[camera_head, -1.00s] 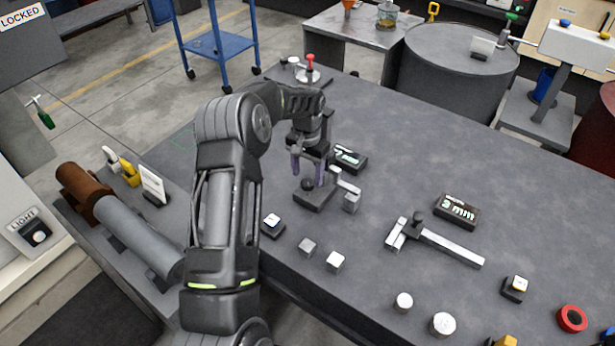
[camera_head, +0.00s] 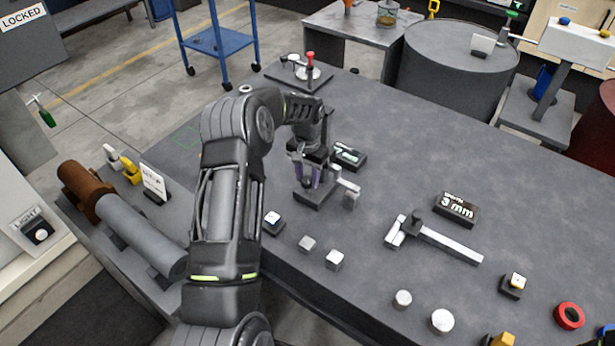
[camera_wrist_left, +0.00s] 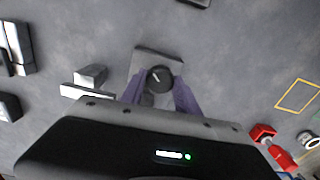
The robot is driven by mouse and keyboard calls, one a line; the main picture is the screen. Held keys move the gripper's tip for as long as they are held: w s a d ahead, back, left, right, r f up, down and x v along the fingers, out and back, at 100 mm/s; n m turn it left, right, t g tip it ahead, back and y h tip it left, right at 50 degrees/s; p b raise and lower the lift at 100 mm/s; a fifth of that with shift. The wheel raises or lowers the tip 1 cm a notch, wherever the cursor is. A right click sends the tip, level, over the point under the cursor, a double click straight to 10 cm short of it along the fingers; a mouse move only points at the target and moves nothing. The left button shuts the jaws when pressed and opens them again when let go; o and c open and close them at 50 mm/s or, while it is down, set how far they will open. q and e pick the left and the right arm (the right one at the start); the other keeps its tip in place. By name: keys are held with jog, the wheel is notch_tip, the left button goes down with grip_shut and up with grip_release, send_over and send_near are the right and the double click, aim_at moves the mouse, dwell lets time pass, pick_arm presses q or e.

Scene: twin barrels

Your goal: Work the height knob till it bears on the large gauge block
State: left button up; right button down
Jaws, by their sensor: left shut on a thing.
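The height gauge has a dark base (camera_head: 311,198) near the table's left edge. Its dark round knob (camera_wrist_left: 160,78) has a pale index line and sits between my purple fingers in the left wrist view. My left gripper (camera_head: 306,178) points down and is shut on the knob; its fingers partly hide the knob in the head view. A pale arm (camera_head: 346,184) reaches right from the gauge. A grey metal block (camera_head: 352,200), which may be the large gauge block, stands under its end; whether they touch cannot be told. My right gripper is not in view.
A display (camera_head: 347,156) stands behind the gauge, its reading only partly legible. Two small metal cubes (camera_head: 334,260) lie in front. A caliper (camera_head: 440,241) and a display reading 3 mm (camera_head: 457,208) lie to the right. The table's middle back is clear.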

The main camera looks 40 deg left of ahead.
pick_arm(q)
grip_shut()
jog(key=shift+f+n+b, duration=0.15)
jog(key=shift+n+b, duration=0.35)
jog(key=shift+b, duration=0.25)
jog(key=shift+n+b, duration=1.9)
jog(key=shift+n, duration=0.6)
jog(key=o, duration=0.9)
grip_release()
jog(key=shift+c, duration=0.2)
